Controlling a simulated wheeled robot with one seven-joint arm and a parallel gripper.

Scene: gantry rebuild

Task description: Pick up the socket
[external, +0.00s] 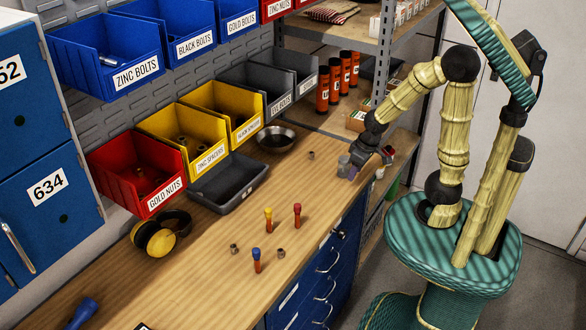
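Small metallic cylinders that look like sockets or nuts stand on the wooden bench. One (311,155) is left of my gripper, and two more, a left one (234,249) and a right one (281,253), are near the front among screwdriver-like tools. I cannot tell which is the task's socket. My gripper (354,170) is low over the bench's right end, beside a grey cylinder (344,162). Its fingers are small and partly merged with nearby items, so their opening and any contact are unclear.
Upright tools with yellow (268,214), red (297,210) and blue (256,255) tops stand near the bench's front. A grey tray (238,195), a dark bowl (276,137) and yellow earmuffs (160,241) lie farther left. Labelled bins line the back. Shelving (385,60) stands behind my arm.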

